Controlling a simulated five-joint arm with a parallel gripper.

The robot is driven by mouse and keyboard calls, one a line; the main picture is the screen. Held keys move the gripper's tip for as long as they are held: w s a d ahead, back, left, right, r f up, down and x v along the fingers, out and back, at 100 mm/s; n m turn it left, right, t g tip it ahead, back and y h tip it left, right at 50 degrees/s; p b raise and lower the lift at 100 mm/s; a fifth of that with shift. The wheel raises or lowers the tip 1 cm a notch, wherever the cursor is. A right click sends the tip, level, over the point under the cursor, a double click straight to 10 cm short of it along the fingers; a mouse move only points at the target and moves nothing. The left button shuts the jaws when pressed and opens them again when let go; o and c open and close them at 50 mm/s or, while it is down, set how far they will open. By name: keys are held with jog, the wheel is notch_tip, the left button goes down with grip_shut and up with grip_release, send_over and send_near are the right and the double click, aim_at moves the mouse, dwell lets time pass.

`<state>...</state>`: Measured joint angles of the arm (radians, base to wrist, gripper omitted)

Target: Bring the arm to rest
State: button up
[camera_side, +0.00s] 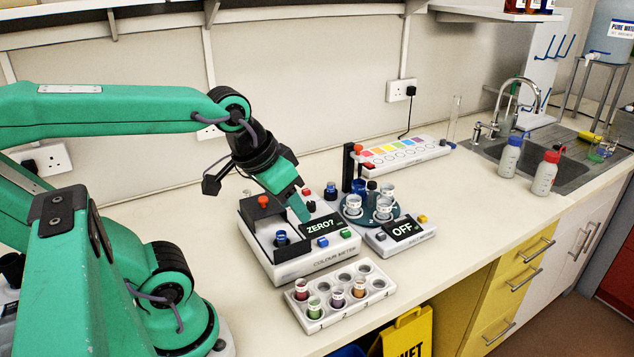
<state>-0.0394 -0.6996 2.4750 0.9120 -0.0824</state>
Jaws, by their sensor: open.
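My gripper (300,208) points down over the colour meter (312,262), close to its display, which reads "ZERO?". The jaws are open and I see nothing held between them. From this side one green finger hides most of the other, and I cannot tell whether its tip touches the meter. My arm reaches in from the left, bent down at the wrist. A dark blue vial (281,238) sits in the meter's open well at the left.
A white rack (345,318) with several coloured vials stands in front of the meter. A second device (403,231) reading "OFF" stands at right with a round carousel of cups. A colour-strip tray (403,153) lies behind. Bare bench stretches right towards the sink (545,160).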

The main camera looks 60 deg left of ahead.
jog(key=shift+s+d+m, duration=0.3)
jog(key=shift+d+m, duration=0.15)
jog(key=shift+m, duration=0.25)
dwell(0.3)
